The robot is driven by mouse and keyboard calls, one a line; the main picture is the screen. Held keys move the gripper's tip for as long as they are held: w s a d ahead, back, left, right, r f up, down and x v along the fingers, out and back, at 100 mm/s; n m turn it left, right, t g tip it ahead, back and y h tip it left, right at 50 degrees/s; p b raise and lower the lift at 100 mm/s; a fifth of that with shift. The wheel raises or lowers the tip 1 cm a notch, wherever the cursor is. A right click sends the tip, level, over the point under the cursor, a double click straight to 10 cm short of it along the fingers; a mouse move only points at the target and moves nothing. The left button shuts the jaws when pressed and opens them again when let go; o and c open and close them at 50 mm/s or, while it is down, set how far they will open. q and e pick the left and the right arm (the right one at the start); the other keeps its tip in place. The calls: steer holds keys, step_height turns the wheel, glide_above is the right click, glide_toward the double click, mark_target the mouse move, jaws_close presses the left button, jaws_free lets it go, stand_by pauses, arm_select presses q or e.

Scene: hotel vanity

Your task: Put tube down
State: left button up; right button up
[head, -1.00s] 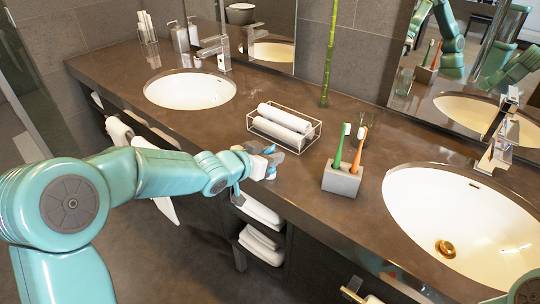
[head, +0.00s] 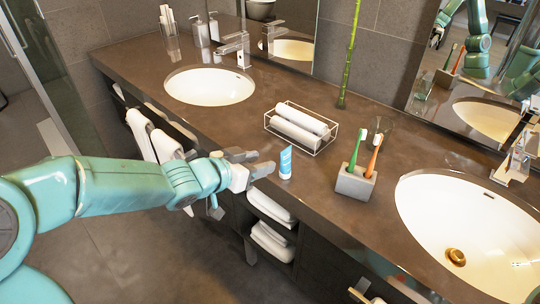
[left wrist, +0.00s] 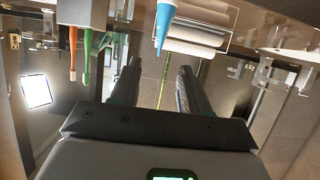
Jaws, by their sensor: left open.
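The tube (head: 286,162) is light blue with a white cap. It stands upright on the brown counter near its front edge, left of the toothbrush holder. My left gripper (head: 252,163) is open, just left of the tube and apart from it. In the left wrist view the open fingers (left wrist: 158,88) show with nothing between them, and the blue tube (left wrist: 164,22) is beyond their tips. My right gripper is not in view.
The grey holder (head: 355,185) with a green and an orange toothbrush stands right of the tube. A wire tray (head: 322,143) with rolled white towels is behind. Sinks lie left (head: 209,86) and right (head: 475,229). Bare counter (head: 230,125) lies between the left sink and tray.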

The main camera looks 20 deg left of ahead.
arm_select(q)
steer(key=s+d+f+n+g, duration=0.1)
steer(key=s+d+f+g, duration=0.1)
steer(key=f, duration=0.6)
steer(key=s+d+f+n+g, duration=0.1)
steer(key=s+d+f+g, duration=0.15)
steer(key=f, duration=0.55)
steer(key=s+d+f+n+g, duration=0.2)
steer(key=s+f, duration=0.1)
steer(key=f, duration=0.4)
steer(key=s+d+f+n+g+p, duration=0.1)
steer(key=s+d+f+g, duration=0.1)
steer(key=s+f, duration=0.3)
steer(key=s+d+f+g+p, duration=0.1)
steer(key=s+d+f+g, duration=0.1)
steer(key=s+f, duration=0.4)
steer(key=s+g, duration=0.1)
steer(key=s, duration=0.4)
steer(key=shift+s+d+n+g+y, duration=0.3)
steer(key=shift+d+n+g, duration=0.05)
steer(key=shift+d+n, duration=0.05)
steer(key=shift+w+f, duration=0.1)
steer(key=shift+f, duration=0.05)
